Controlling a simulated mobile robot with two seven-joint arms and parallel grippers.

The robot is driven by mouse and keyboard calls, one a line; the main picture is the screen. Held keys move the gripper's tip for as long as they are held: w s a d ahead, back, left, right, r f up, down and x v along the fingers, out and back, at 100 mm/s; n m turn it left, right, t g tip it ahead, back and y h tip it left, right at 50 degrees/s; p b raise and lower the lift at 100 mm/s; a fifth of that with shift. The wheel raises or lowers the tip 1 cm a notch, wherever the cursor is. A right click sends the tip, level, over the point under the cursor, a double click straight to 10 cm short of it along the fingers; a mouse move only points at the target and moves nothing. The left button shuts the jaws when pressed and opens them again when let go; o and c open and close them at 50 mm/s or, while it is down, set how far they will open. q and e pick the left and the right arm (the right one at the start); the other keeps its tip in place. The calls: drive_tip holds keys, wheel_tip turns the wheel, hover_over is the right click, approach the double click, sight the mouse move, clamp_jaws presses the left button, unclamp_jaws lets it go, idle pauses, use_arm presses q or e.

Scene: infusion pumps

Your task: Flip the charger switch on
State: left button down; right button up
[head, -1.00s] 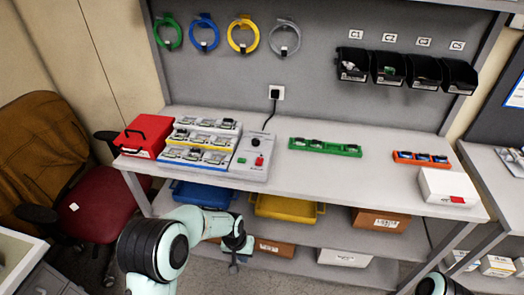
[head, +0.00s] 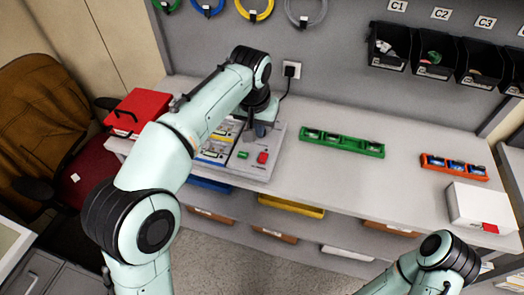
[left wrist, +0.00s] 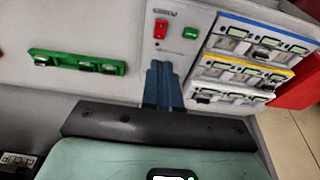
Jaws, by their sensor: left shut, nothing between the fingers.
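In the left wrist view the red switch (left wrist: 160,29) and green piece (left wrist: 190,33) show beyond the fingertips. My left gripper (head: 261,131) is shut and empty, pointing down over the panel's back part, where it hides the black knob. In the left wrist view its blue-grey fingers (left wrist: 161,82) are together. I cannot tell whether they touch the panel. My right gripper is out of view.
Bays with several small devices (left wrist: 240,68) adjoin the panel, partly behind my left arm in the head view. A red case (head: 137,112) stands left, a green rack (head: 342,142) right. An orange rack (head: 453,167) and white box (head: 475,206) are farther right. Bench between is clear.

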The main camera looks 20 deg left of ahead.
sight(261, 161)
use_arm(q)
drive_tip(key=shift+f, duration=0.1)
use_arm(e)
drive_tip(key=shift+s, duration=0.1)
use_arm(q)
drive_tip(key=x, duration=0.4)
drive_tip(key=b+x, duration=0.1)
drive_tip(key=x, duration=0.3)
drive_tip(key=s+b+x, duration=0.1)
drive_tip(key=x, duration=0.3)
drive_tip(key=shift+w+f, duration=0.15)
drive_tip(key=shift+f, duration=0.85)
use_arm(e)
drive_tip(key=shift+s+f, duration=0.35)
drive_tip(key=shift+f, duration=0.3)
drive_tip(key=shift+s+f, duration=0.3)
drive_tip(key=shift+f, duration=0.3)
use_arm(q)
drive_tip(key=shift+s+f+b, duration=0.25)
drive_tip(key=shift+f+b, duration=0.05)
drive_tip(key=shift+f, duration=0.2)
drive_tip(key=shift+s+r, duration=0.1)
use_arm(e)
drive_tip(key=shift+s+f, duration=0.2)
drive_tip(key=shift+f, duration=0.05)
use_arm(q)
drive_tip(key=shift+r, duration=0.1)
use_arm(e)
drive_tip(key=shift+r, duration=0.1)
